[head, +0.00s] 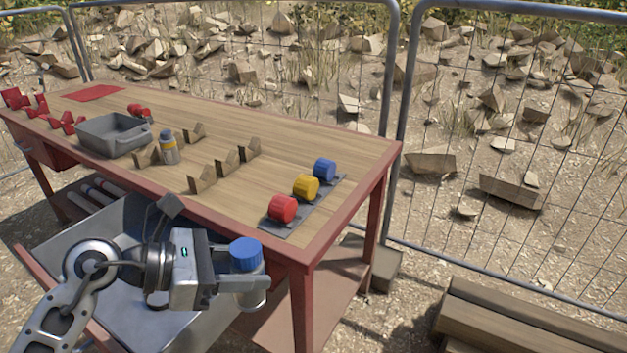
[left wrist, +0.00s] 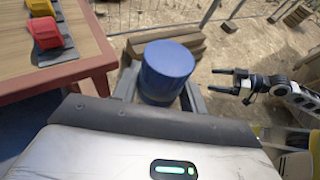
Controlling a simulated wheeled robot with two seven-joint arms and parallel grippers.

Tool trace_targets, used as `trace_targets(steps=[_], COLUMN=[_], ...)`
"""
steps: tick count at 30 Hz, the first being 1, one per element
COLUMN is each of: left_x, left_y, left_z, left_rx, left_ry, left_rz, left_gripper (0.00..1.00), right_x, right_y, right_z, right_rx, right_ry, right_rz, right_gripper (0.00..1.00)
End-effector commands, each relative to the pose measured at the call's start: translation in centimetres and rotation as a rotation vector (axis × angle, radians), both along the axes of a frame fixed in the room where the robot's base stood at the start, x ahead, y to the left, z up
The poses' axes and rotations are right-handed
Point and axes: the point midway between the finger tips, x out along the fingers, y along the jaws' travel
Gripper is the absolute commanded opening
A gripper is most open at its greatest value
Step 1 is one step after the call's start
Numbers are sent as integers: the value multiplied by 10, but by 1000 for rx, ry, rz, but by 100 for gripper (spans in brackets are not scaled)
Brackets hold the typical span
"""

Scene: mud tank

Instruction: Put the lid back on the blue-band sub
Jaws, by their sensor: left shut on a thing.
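My left gripper (head: 245,283) is shut on a cylinder with a blue top (head: 246,254) and a pale body, seemingly the blue-band sub. It holds it upright in front of the table's near edge. In the left wrist view the blue top (left wrist: 167,70) stands between the fingers, which hide most of the body. A blue lid-like piece (head: 324,169) lies on a dark mat (head: 330,192) at the table's right end, beside a yellow one (head: 306,187) and a red one (head: 282,208). My right gripper (left wrist: 243,87) shows in the left wrist view, open and empty.
A metal tank (head: 100,225) is below the near edge. The table between cradles and mat is clear.

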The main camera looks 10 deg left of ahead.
Motion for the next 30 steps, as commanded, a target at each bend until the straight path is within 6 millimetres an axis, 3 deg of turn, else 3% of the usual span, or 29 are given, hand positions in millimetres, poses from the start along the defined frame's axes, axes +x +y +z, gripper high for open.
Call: trace_targets(steps=[7, 15, 21, 30], left_x=[3, 8, 10, 10], left_y=[-23, -88, -124, -140], left_z=[-1, -8, -13, -17], left_rx=[1, -2, -3, -2], left_ry=[-4, -4, -4, -2], left_rz=[-116, -437, -618, -704], left_gripper=[2, 2, 2, 2], right_x=[0, 0, 0, 0], right_y=[0, 0, 0, 0], right_z=[0, 0, 0, 0], right_rx=[1, 2, 2, 0], right_ry=[-1, -1, -1, -1], right_rz=[-1, 0, 0, 0], right_gripper=[86, 86, 86, 86])
